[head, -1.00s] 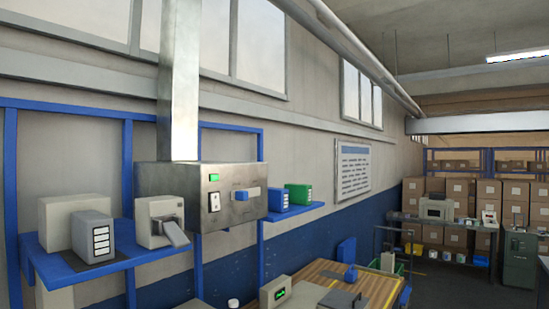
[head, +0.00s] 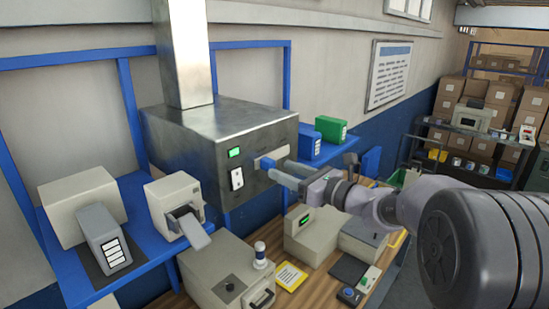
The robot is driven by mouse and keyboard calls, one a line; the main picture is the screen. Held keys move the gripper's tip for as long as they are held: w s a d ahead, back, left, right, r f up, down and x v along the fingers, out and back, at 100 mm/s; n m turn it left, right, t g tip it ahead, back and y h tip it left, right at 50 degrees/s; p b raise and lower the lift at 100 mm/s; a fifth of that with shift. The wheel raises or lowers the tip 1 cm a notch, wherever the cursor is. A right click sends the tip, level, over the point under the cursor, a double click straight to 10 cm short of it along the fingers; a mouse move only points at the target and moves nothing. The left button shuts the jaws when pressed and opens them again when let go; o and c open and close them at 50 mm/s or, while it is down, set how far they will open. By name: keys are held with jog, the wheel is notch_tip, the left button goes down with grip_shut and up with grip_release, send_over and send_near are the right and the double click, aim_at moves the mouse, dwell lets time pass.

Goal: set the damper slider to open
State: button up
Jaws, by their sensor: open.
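The damper slider is a small blue knob (head: 267,163) on a light plate at the right of the front face of a steel duct box (head: 222,180). My gripper (head: 277,168) reaches in from the right with its two grey fingers open, right at the knob. The fingers hide part of the knob and plate. I cannot tell whether they touch the knob. A green lit indicator (head: 234,153) and a white rocker switch (head: 236,179) sit left of the slider on the same face.
A steel duct (head: 182,55) rises from the box. A blue shelf (head: 140,218) at left holds a label printer (head: 178,205) and other devices. A green box (head: 331,128) and a blue box (head: 308,140) stand right of the duct box. A wooden bench (head: 325,285) with machines lies below.

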aim_at(273, 166)
jog(key=x, duration=0.1)
jog(key=p+x, duration=0.1)
jog(key=x, duration=0.1)
jog(key=shift+s+a+r, duration=0.1)
jog(key=shift+a+r, duration=0.1)
jog(key=shift+a, duration=0.15)
jog(key=shift+w+a+f, duration=0.1)
jog(key=shift+w+f, duration=0.05)
jog(key=shift+w, duration=0.2)
jog(key=shift+s, duration=0.1)
grip_shut()
dwell(0.7)
